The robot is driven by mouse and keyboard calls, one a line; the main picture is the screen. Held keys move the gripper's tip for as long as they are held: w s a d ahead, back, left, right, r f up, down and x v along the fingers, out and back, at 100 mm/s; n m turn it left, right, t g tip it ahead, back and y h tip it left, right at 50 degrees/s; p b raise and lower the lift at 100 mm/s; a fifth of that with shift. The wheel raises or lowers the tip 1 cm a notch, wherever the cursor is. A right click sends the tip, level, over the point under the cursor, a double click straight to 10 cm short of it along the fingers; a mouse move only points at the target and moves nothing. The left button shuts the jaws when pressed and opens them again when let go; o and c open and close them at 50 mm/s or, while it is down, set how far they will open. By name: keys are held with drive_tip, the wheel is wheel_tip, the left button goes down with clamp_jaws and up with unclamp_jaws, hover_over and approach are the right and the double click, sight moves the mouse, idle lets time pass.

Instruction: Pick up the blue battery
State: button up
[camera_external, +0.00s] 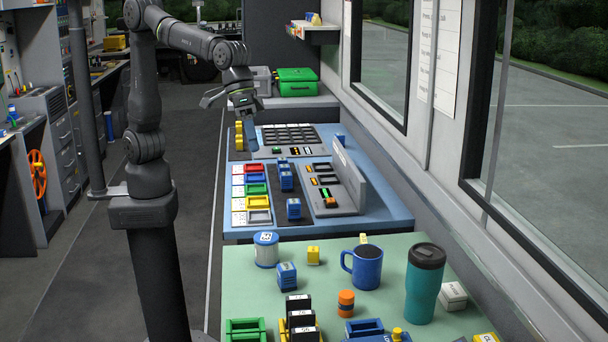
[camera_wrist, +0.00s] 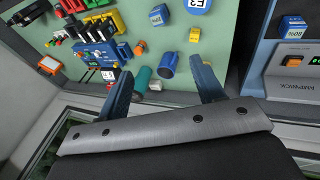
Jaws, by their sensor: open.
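A small blue battery block with a white label (camera_external: 287,276) stands on the green mat; it also shows at the top of the wrist view (camera_wrist: 159,14). More blue blocks of the same look sit on the blue console: one nearer (camera_external: 293,208) and a pair farther back (camera_external: 286,178). One block with an 80% label (camera_wrist: 294,26) shows at the right of the wrist view. My gripper (camera_external: 229,125) is raised over the far end of the console, away from the mat. In the wrist view my gripper (camera_wrist: 160,67) is open, with nothing between its fingers.
The mat (camera_external: 235,290) also holds a white-and-blue spool (camera_external: 266,250), a yellow cube (camera_external: 313,255), a blue mug (camera_external: 362,267), an orange cylinder (camera_external: 346,303) and a tall teal tumbler (camera_external: 424,284). Black labelled blocks (camera_external: 300,318) stand at the front. A grey upright panel (camera_external: 345,175) edges the console.

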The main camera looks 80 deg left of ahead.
drive_tip(key=n+g, duration=0.2)
drive_tip(key=n, duration=1.8)
approach(286, 264)
drive_tip(key=x, duration=0.6)
drive_tip(key=shift+s+f, duration=0.15)
drive_tip(key=shift+f, duration=0.25)
drive_tip(key=shift+h, duration=0.3)
drive_tip(key=shift+x, duration=2.85)
